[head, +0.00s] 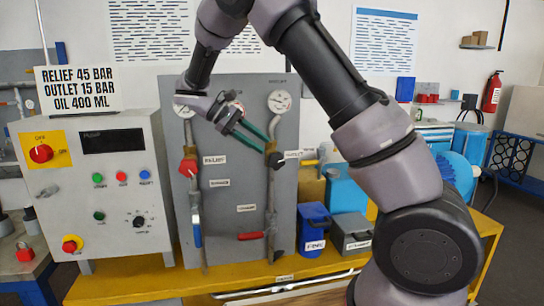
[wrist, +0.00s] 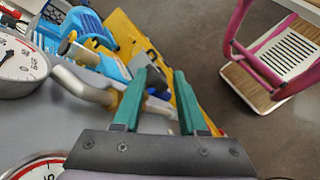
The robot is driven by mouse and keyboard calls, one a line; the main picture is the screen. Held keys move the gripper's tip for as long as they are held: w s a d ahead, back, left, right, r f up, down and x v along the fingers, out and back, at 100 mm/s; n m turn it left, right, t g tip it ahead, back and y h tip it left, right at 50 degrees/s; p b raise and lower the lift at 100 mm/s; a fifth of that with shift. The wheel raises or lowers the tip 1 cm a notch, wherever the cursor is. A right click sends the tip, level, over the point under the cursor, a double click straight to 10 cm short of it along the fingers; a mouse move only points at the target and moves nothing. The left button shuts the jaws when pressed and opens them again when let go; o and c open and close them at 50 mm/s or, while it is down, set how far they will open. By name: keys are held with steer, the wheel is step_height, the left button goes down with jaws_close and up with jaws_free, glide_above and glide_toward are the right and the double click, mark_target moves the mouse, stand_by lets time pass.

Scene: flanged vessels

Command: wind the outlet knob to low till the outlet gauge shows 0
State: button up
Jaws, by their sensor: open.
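The outlet knob (head: 275,160) is black and sits on the right pipe of the grey panel (head: 235,235), beside a partly hidden label. The outlet gauge (head: 279,102) is a white dial above it; its needle is too small to read there. A large dial, apparently this gauge (wrist: 20,62), is cut off at the left of the wrist view, so I cannot read it surely. My gripper (head: 266,145) has green fingers, open and apart, with tips close to the outlet knob in the head view.
A red relief knob (head: 188,167) and its gauge (head: 183,110) are on the left pipe. A red-handled lever (head: 251,236) is low on the panel. A control box (head: 105,190) stands left; blue (head: 313,225) and grey (head: 350,234) bins stand right on the yellow bench (head: 135,283).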

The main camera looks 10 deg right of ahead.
mark_target(275, 156)
steer(key=d+r+m+y, duration=0.1)
steer(key=m+y, duration=0.2)
steer(key=m, duration=0.5)
steer(key=d+r+m+t+y, duration=0.1)
steer(key=d+r+m+y, duration=0.1)
steer(key=m, duration=0.5)
steer(key=w+d+r+m+y, duration=0.1)
steer(key=m+y, duration=0.3)
steer(key=m, duration=0.4)
steer(key=shift+d+r+m+y, duration=0.3)
steer(key=shift+d+r, duration=0.05)
steer(key=shift+d, duration=0.25)
steer(key=shift+w+d+r+m+t+y, duration=0.15)
steer(key=shift+m+t+y, duration=0.1)
steer(key=shift+m, duration=0.3)
steer(key=shift+w+d+r+m+t+y, duration=0.15)
steer(key=shift+m+t, duration=0.1)
steer(key=shift+m, duration=0.3)
step_height(275, 156, down, 11)
steer(key=shift+r, duration=0.1)
steer(key=shift+a, duration=0.1)
jaws_close()
